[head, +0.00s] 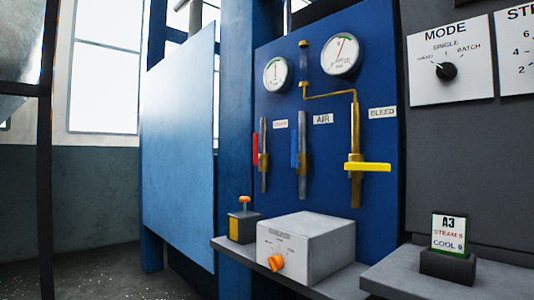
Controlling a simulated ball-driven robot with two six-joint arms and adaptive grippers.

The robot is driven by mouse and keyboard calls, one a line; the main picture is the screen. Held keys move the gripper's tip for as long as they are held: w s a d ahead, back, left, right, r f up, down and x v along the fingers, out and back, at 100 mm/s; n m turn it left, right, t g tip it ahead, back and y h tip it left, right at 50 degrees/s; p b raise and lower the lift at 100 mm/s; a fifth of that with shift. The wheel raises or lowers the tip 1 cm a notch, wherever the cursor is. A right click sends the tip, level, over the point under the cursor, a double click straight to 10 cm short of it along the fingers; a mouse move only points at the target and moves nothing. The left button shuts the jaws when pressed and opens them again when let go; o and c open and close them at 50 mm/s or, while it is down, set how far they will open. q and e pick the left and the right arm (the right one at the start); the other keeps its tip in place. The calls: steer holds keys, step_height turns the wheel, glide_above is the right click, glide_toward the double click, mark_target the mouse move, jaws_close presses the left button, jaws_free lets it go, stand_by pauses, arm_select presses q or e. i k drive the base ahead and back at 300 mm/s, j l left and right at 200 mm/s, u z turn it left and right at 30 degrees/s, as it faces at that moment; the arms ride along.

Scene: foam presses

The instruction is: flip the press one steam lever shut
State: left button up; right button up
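The press one steam lever appears to be the red handle (256,149) on the leftmost pipe of the blue valve panel (330,205). It stands upright, parallel to its pipe, just left of a brass valve body (263,162). The small label (280,124) beside that pipe is blurred and seems to read STEAM. A blue handle (294,147) stands upright on the middle pipe, by the AIR label (323,118). A yellow handle (368,166) lies level across the right pipe, below the BLEED label (383,112). Neither of my grippers is in view.
Below the panel, a shelf (235,246) holds a grey box with an orange knob (276,263) and a small box with an orange button (244,202). Right are an A3 card (448,233) and MODE dial (446,71). A large light-blue panel (180,150) stands left.

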mark_target(256, 150)
steer(key=i+j, duration=0.7)
steer(key=j, duration=0.15)
steer(key=i+j+z, duration=0.1)
steer(key=i+j, duration=0.35)
steer(key=j, duration=0.2)
steer(key=i+j+z, duration=0.15)
steer(key=j, duration=0.2)
steer(key=i+j, duration=0.25)
steer(key=i+j+z, duration=0.1)
steer(key=j, duration=0.4)
steer(key=i+j, duration=0.25)
steer(key=i+j+z, duration=0.1)
steer(key=j, duration=0.4)
steer(key=i, duration=0.1)
